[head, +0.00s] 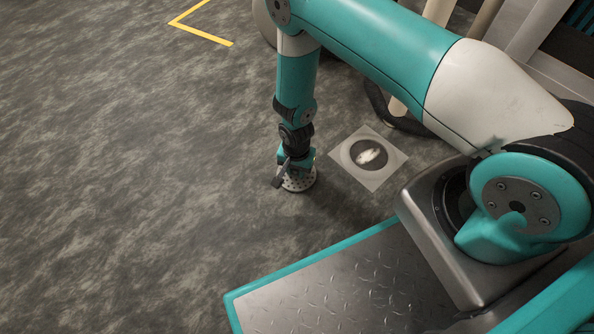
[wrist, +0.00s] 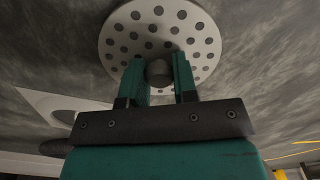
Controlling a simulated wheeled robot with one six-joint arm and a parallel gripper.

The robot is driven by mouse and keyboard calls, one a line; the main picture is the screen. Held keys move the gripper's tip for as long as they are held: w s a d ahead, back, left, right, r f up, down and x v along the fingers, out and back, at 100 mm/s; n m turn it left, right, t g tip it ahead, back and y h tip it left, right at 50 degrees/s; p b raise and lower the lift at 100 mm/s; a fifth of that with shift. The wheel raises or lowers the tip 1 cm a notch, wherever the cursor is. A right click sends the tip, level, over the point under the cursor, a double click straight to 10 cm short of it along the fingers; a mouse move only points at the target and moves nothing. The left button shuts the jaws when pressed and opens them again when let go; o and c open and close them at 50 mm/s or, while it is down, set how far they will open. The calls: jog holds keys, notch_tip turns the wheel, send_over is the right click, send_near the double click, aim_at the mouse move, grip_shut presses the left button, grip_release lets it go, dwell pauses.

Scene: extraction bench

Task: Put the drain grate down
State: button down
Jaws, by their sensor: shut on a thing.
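The drain grate (wrist: 160,22) is a round pale metal disc with several holes and a dark central knob. My gripper (wrist: 160,75) is shut on the knob in the wrist view. In the head view my gripper (head: 290,172) points down at the floor, with the grate (head: 300,183) beneath it, left of the drain. The grate is at or close to the floor; I cannot tell whether it touches. The open drain (head: 368,154) is a dark round hole in a pale square plate (head: 345,160), with something bright inside.
The drain plate also shows at the left of the wrist view (wrist: 40,100). Dark mottled floor (head: 130,180) is clear to the left. A yellow corner marking (head: 205,35) lies at the top. A dark hose (head: 385,110) and pale posts stand behind the drain.

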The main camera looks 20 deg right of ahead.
jog(key=c, duration=0.9)
grip_release()
jog(key=s+a+r+n+y+p, duration=0.1)
jog(key=a+r+n+p, duration=0.15)
jog(key=r, duration=1.15)
jog(key=a+r+n+y+p, duration=0.1)
jog(key=r+n+p, duration=0.15)
jog(key=r, duration=1.05)
jog(key=s+a+r+n+y+p, duration=0.1)
jog(key=a+r+n+p, duration=0.15)
jog(key=r, duration=1.15)
jog(key=s+d+r+n+y, duration=0.1)
jog(key=s+r+n, duration=0.7)
jog(key=s+r, duration=0.7)
jog(key=shift+s+d+r+p, duration=0.25)
jog(key=shift+s+p, duration=0.15)
jog(key=shift+s, duration=0.45)
